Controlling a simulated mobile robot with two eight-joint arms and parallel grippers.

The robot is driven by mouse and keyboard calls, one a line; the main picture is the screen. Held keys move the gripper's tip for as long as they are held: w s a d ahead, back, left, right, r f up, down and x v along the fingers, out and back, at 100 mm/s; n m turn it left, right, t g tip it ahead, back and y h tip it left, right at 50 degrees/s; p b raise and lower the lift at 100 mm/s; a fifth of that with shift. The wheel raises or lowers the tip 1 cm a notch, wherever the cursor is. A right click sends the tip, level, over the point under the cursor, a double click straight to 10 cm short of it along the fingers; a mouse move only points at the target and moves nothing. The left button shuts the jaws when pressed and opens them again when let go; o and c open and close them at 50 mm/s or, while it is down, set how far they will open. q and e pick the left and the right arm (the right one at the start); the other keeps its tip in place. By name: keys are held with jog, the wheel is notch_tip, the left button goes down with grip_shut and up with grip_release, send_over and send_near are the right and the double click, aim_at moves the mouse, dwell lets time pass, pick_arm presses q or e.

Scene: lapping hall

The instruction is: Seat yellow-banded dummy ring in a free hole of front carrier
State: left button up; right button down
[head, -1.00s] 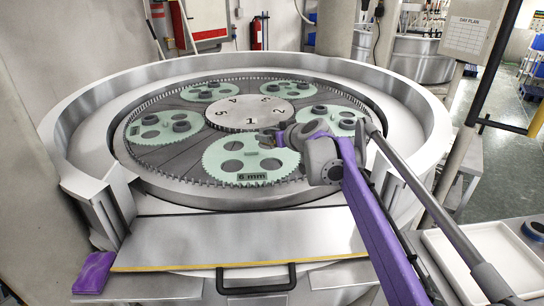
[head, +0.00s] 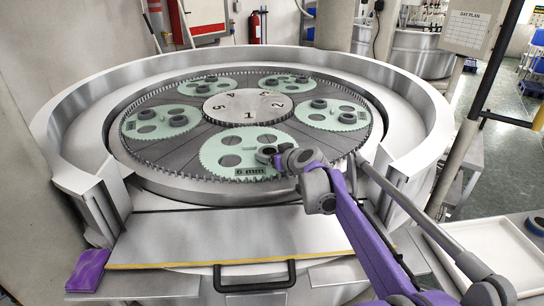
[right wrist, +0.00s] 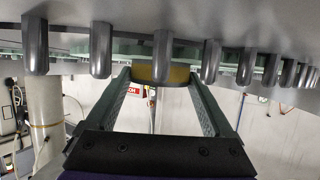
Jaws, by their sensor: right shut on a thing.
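The front carrier (head: 211,153) is a pale green toothed disc labelled "6 mm", lying in the lapping machine below the number 1. Several of its round holes show empty. My right gripper (head: 272,156) is over the carrier's right part, shut on a dark ring. In the right wrist view the yellow-banded dummy ring (right wrist: 161,74) sits between the two finger tips, behind a row of upright metal pins. The gripper hides part of the carrier's right side, and I cannot tell whether the ring touches the carrier. My left gripper is not in view.
Other green carriers around the numbered hub (head: 247,106) hold dark rings. A raised metal rim (head: 75,120) surrounds the plate, open at the front above a flat ledge (head: 220,235). A white tray (head: 480,258) stands at the right. A purple item (head: 88,270) lies front left.

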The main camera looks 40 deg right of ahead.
grip_release()
jog(key=shift+f, duration=0.25)
jog(key=shift+r, duration=0.1)
jog(key=shift+s, duration=0.15)
jog(key=v, duration=1.1)
jog(key=shift+r+p, duration=0.1)
jog(key=shift+p, duration=0.25)
jog(key=shift+s+a+r, duration=0.1)
jog(key=shift+s+r, duration=0.05)
jog(key=shift+s, duration=0.2)
